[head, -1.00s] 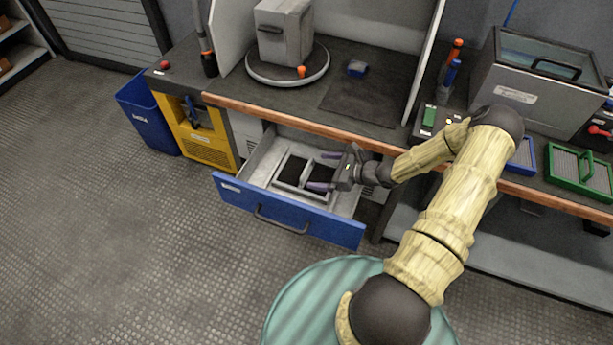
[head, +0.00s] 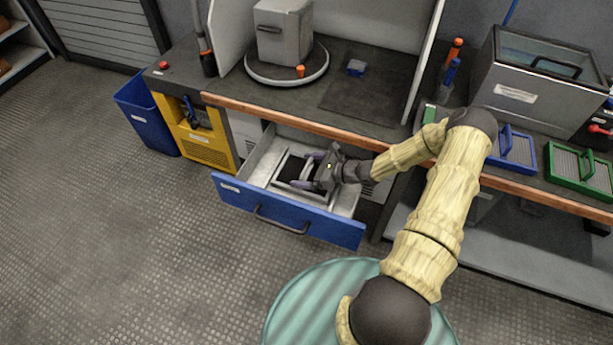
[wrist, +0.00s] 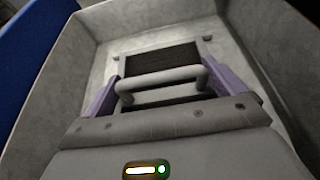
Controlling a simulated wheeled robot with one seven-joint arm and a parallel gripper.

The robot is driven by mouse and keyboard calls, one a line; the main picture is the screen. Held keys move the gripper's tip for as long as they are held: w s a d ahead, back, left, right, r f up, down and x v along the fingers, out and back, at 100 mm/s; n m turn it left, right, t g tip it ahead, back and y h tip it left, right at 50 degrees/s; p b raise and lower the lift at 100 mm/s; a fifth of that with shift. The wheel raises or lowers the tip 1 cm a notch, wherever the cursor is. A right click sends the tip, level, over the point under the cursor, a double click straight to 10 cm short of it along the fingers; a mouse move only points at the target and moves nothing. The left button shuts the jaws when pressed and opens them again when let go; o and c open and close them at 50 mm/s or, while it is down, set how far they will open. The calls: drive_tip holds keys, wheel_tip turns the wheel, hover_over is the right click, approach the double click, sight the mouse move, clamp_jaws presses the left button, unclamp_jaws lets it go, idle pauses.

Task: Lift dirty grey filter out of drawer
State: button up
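The grey filter (head: 292,166) lies in the open blue-fronted drawer (head: 287,210). It has a pale frame, a dark mesh and a raised grey handle. In the wrist view the filter (wrist: 160,61) lies ahead, with its handle (wrist: 160,77) crossing between my fingers. My gripper (head: 305,172) is inside the drawer's outline, over the right part of the filter. In the wrist view my gripper (wrist: 166,88) is open, with one purple finger beside each end of the handle. I cannot tell whether the fingers touch it. The near part of the filter is hidden by my gripper.
The workbench edge (head: 290,116) runs just above and behind the drawer. A blue-framed filter (head: 515,150) and a green-framed filter (head: 580,170) sit on the bench at right. A blue bin (head: 147,118) stands at left. The floor before the drawer is clear.

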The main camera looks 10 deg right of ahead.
drive_tip(key=c, duration=0.6)
drive_tip(key=shift+r, duration=0.1)
wheel_tip(320, 180, up, 28)
drive_tip(key=p, duration=0.5)
drive_tip(key=shift+w, duration=0.1)
